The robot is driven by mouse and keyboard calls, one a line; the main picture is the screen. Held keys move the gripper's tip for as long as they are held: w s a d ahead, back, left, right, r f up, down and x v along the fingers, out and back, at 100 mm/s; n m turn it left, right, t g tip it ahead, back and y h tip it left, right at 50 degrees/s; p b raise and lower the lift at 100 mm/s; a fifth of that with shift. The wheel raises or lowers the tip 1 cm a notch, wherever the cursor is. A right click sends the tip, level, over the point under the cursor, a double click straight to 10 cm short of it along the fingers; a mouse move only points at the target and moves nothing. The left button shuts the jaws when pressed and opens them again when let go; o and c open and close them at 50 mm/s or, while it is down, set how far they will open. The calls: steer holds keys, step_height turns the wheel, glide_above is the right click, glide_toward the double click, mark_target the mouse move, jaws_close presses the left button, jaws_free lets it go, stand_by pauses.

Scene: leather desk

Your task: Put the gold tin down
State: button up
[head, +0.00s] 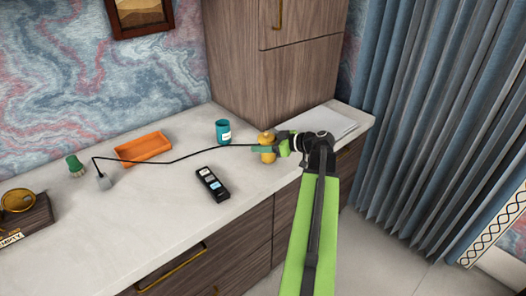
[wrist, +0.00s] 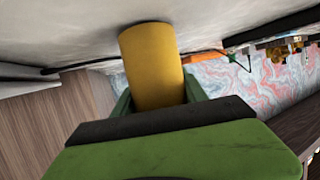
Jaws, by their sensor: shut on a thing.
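The gold tin (head: 267,153) is upright over the right part of the pale counter in the head view. My gripper (head: 271,148) comes in from the right and is shut on it. In the wrist view the tin (wrist: 153,62) stands between the green fingers of my gripper (wrist: 158,98), with one end close to the pale counter surface. I cannot tell whether its base touches the counter. The fingers and palm hide part of its side.
A teal jar (head: 222,132) stands left of the tin. A black remote-like device (head: 212,184) lies nearer the front. An orange tray (head: 144,148) is farther left, with a black cable (head: 180,158) running past it. A tall wooden cabinet (head: 270,75) rises behind.

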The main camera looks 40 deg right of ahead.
steer(key=shift+f, duration=0.2)
steer(key=o, duration=1.4)
steer(key=shift+r, duration=0.1)
steer(key=shift+c, duration=0.2)
steer(key=shift+r+p, duration=0.2)
steer(key=shift+p, duration=0.1)
steer(key=p+v, duration=0.4)
steer(key=v, duration=0.8)
